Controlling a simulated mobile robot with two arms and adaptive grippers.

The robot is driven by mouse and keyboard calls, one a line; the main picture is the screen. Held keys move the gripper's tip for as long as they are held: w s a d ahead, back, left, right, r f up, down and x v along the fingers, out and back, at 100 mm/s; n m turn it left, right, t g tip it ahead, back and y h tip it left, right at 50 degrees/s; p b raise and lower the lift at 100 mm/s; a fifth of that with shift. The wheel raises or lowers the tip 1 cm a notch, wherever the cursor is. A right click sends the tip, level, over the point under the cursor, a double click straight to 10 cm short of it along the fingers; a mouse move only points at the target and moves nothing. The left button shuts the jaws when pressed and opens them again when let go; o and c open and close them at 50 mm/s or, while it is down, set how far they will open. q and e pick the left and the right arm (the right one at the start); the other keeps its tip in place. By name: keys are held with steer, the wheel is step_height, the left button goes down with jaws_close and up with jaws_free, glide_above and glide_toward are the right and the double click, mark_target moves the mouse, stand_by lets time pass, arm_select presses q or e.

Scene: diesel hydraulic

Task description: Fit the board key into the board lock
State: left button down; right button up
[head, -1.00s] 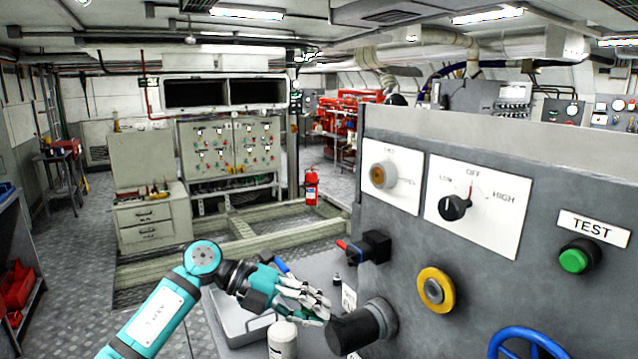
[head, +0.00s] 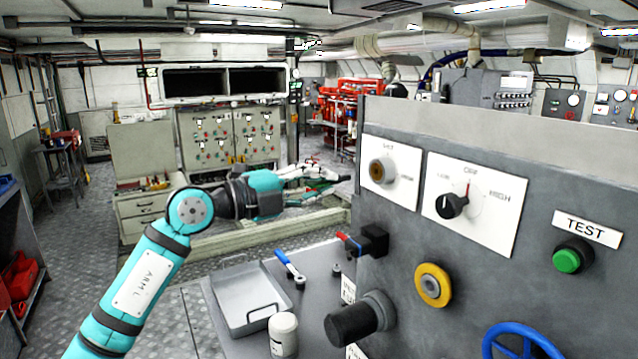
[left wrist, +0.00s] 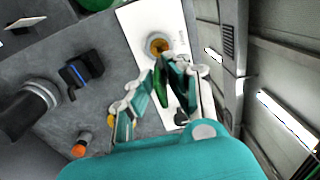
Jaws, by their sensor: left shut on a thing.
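The board lock, a round brass fitting (head: 382,171), sits on a white panel at the upper left of the grey board's face. It also shows in the left wrist view (left wrist: 158,46), near the top. My left gripper (head: 325,180) is raised to the lock's left, apart from it. In the left wrist view, its fingers (left wrist: 164,88) are shut around a slim green thing, which I take as the board key (left wrist: 160,90). In the head view the key (head: 322,188) is mostly hidden by the fingers. My right gripper is not in view.
The grey board (head: 480,265) carries an OFF/HIGH dial (head: 453,205), a green TEST button (head: 568,260), a yellow-ringed knob (head: 433,285), a black switch (head: 370,242) and a protruding black cylinder (head: 352,325). Below lie a tray (head: 245,300), a white jar (head: 283,335) and a blue-handled tool (head: 288,265).

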mark_target(339, 179)
arm_select(q)
steer(key=shift+w+d+r+p, duration=0.1)
steer(key=shift+w+d+p, duration=0.35)
steer(key=shift+d+p, duration=0.1)
steer(key=shift+p+x, duration=0.7)
steer(key=shift+x, duration=1.1)
steer(key=shift+p, duration=0.35)
steer(key=shift+p, duration=0.7)
steer(key=shift+p+x, duration=0.7)
steer(key=shift+x, duration=0.8)
